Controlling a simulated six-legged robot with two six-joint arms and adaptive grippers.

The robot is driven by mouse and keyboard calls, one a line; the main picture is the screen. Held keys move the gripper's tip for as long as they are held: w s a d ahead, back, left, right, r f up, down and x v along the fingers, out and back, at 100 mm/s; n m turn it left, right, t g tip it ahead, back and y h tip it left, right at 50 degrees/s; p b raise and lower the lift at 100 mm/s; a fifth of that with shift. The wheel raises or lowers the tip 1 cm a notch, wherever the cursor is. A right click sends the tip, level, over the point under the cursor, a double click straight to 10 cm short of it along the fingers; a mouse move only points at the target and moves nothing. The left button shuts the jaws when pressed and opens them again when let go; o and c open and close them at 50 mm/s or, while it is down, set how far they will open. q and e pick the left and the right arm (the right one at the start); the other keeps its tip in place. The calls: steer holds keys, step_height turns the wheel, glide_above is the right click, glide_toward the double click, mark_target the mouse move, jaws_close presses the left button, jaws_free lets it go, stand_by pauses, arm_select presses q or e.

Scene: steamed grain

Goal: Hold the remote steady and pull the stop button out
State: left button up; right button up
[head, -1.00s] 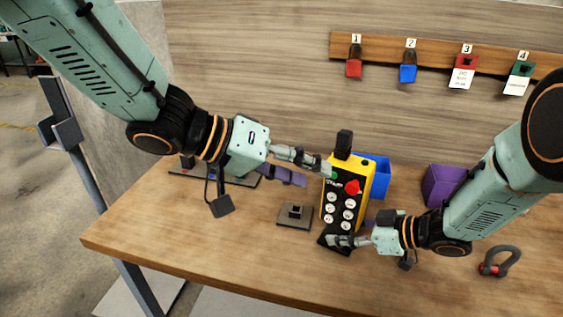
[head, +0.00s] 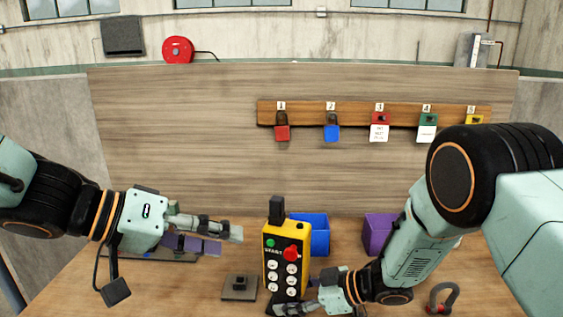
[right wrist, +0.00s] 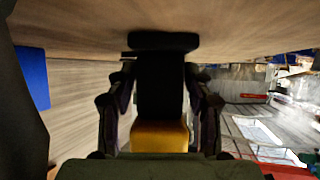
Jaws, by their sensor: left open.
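The remote (head: 286,262) is yellow with a black face, a green button and several white buttons, and stands upright on the table. Its red stop button (head: 290,253) is at the upper right of the face and is uncovered. My right gripper (head: 290,308) is at the remote's lower end. In the right wrist view its fingers (right wrist: 160,100) lie on both sides of a black part joined to the yellow body, close against it. My left gripper (head: 228,232) is open and empty, left of the remote and apart from it.
A dark plate with a small block (head: 240,287) lies left of the remote. A blue bin (head: 318,236) stands behind it, a purple bin (head: 378,234) to the right. A shackle (head: 442,299) lies at right. Padlocks hang on a wall rail (head: 355,113).

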steer(key=shift+o, duration=1.3)
